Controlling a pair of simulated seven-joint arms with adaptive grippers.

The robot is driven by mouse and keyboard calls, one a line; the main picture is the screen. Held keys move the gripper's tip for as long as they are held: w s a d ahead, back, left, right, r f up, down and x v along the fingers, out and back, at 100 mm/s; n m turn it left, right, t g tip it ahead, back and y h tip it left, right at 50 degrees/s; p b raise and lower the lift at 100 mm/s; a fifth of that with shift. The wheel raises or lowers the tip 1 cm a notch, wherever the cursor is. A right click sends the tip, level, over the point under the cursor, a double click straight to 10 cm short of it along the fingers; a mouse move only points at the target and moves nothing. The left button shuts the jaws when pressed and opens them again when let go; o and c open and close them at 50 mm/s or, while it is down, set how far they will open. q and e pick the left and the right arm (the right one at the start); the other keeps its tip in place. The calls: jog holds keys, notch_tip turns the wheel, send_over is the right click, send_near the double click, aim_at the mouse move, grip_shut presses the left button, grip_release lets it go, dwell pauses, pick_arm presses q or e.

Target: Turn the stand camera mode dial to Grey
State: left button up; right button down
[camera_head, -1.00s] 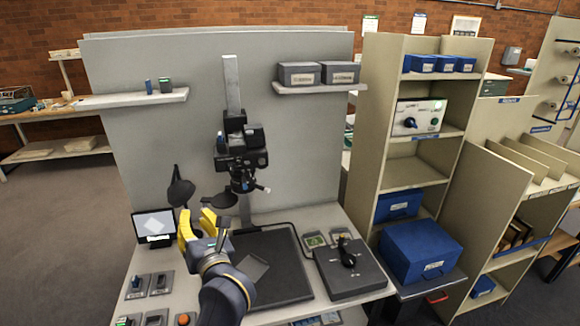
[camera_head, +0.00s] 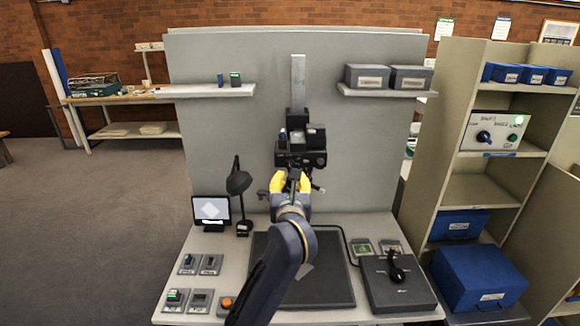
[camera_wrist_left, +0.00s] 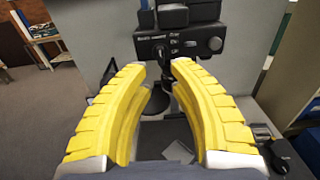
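The black stand camera (camera_head: 301,152) is mounted on a grey upright column against the grey panel. In the left wrist view its front panel (camera_wrist_left: 190,45) shows small white lettering, a round black knob (camera_wrist_left: 215,44) at the right and a small control near the middle. The lettering is too small to tell which mode is set. My left gripper (camera_head: 290,178) has yellow fingers just in front of and below the camera, partly hiding it. In the left wrist view the fingertips (camera_wrist_left: 160,68) are apart with nothing between them, short of the panel. My right gripper is not in view.
Below are a dark copy board (camera_head: 330,285), a small screen (camera_head: 211,211), a desk lamp (camera_head: 238,182) and a grey box with a black handset (camera_head: 396,268). Grey boxes (camera_head: 367,77) sit on a wall shelf. Blue boxes (camera_head: 478,278) stand at the right.

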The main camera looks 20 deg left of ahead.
aim_at(290, 165)
pick_arm(q)
jog(key=x, duration=0.8)
grip_shut()
